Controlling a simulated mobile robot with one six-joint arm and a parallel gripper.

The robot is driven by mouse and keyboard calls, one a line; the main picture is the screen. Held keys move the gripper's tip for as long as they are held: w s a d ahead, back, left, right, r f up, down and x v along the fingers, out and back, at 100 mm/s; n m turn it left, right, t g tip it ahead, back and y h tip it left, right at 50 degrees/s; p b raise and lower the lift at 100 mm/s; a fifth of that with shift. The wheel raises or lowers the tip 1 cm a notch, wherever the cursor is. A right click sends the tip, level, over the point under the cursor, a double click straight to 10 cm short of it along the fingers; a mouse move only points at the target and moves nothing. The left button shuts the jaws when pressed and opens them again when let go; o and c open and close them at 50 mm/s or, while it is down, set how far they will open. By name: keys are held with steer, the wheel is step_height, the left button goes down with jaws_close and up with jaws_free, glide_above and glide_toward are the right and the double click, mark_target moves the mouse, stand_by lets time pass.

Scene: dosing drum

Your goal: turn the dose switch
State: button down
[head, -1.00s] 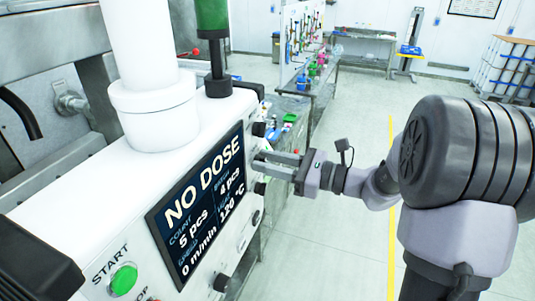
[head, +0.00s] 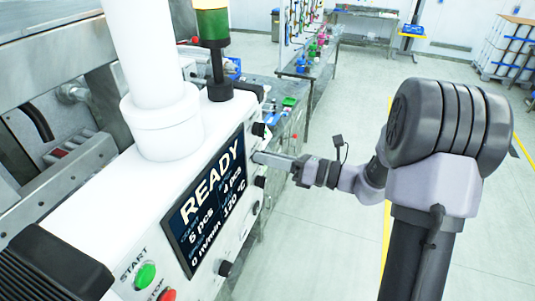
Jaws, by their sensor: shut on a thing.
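My gripper (head: 268,158) reaches in from the right to the right side of the white control box in the head view. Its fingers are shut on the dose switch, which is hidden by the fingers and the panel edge. The fingers lie nearly edge-on, one covering the other.
Black knobs (head: 259,130) sit above and below my gripper on the panel. A green START button (head: 146,275) and a red button (head: 167,295) are at lower left. A signal tower (head: 212,22) stands on the box. The floor at right is open.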

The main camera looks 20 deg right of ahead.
stand_by(0.4)
steer(key=c, duration=1.1)
jaws_free()
steer(key=b+v, duration=0.3)
steer(key=v, duration=1.4)
steer(key=shift+s+d+b, duration=0.15)
steer(key=shift+b, duration=0.2)
